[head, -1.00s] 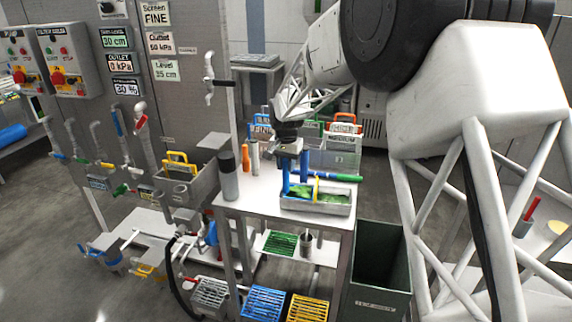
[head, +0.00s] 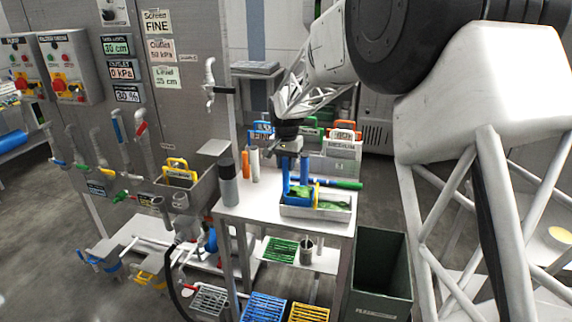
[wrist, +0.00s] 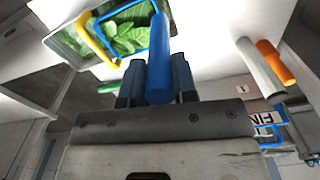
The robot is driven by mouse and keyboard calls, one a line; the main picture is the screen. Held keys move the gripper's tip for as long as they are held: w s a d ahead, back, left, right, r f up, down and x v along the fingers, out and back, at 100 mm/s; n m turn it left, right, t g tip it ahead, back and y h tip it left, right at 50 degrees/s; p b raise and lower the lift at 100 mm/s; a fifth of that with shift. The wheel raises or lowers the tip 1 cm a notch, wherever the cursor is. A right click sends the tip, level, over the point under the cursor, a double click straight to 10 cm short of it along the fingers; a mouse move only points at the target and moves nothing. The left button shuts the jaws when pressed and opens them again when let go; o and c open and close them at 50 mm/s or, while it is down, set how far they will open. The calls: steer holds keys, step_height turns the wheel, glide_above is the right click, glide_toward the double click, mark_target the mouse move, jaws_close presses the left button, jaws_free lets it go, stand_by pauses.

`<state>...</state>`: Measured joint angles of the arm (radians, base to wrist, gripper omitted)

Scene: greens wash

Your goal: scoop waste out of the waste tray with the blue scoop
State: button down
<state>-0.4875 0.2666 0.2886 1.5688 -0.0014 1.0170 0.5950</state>
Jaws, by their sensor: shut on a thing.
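The waste tray (head: 318,216) is a grey rectangular tray on the white table, with green leaves (head: 330,205) in it. A yellow bar (head: 316,193) stands at its middle; in the wrist view the yellow piece (wrist: 95,42) crosses the tray (wrist: 62,44). My gripper (head: 290,150) is above the tray's left part, shut on the blue scoop (head: 296,192). In the wrist view the scoop's blue handle (wrist: 159,50) stands between the dark fingers of my gripper (wrist: 158,75). The scoop's blue rim lies over leaves (wrist: 128,36); whether it carries any is unclear.
A grey bottle (head: 228,180), an orange marker (head: 245,164) and a white cylinder (head: 254,164) stand left of the tray. A dark green bin (head: 380,275) stands right of the table. Labelled holders (head: 342,150) stand behind.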

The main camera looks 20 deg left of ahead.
steer(key=shift+r, duration=6.45)
steer(key=shift+d, duration=0.1)
stand_by(0.6)
